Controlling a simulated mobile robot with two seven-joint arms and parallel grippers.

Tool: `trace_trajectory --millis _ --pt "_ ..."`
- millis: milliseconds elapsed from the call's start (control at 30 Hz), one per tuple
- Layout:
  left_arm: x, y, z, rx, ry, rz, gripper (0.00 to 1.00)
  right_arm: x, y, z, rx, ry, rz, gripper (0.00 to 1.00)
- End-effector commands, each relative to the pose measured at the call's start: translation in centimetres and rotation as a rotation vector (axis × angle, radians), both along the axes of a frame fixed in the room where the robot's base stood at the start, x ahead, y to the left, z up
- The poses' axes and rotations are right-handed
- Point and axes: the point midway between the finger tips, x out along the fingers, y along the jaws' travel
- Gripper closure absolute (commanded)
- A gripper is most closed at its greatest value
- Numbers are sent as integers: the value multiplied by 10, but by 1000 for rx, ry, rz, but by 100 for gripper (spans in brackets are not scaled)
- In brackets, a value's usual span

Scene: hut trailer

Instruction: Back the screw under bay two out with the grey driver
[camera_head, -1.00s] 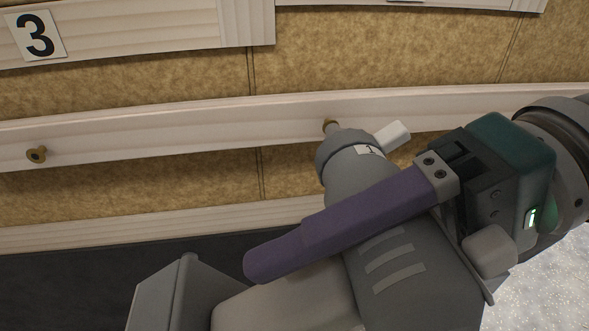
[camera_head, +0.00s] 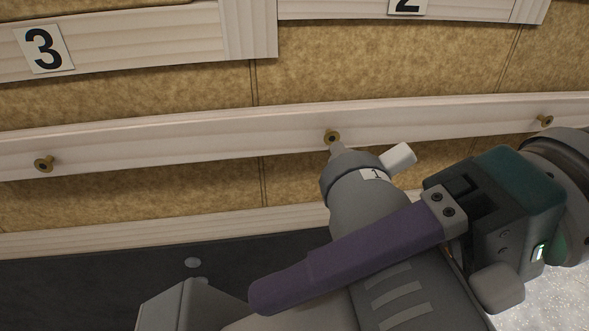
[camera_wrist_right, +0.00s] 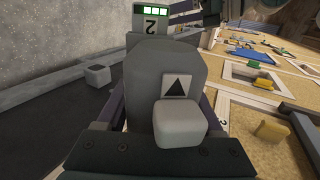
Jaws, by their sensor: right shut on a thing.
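The brass screw (camera_head: 331,138) sits in the pale rail, below and left of the partly cut-off "2" sign (camera_head: 407,5). Its head and dark centre show. My right gripper (camera_head: 350,262), with purple fingers, is shut on the grey driver (camera_head: 365,205). The driver's narrow nose points up at the screw and overlaps the lower edge of its head; I cannot tell whether they touch. In the right wrist view the grey driver (camera_wrist_right: 140,75) fills the middle, with a pale block and a triangle label facing me. My left gripper is not in view.
Other brass screws stand in the rail at left (camera_head: 44,163) and right (camera_head: 543,120). A "3" sign (camera_head: 44,48) is on the left panel. Tan panelling lies above and below the rail.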

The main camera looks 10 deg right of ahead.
Motion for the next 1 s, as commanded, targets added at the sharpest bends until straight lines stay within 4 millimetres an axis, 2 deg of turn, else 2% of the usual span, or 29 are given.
trace_trajectory --millis 100,300,733,1000 --pt "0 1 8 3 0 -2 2 -10 1 5 6 0 1 100" --pt "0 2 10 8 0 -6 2 -16 -2 3 5 -1 0 100" --pt "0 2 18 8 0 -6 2 -48 -61 3 3 4 0 100" --pt "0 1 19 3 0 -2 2 -52 -71 3 6 -2 2 100"
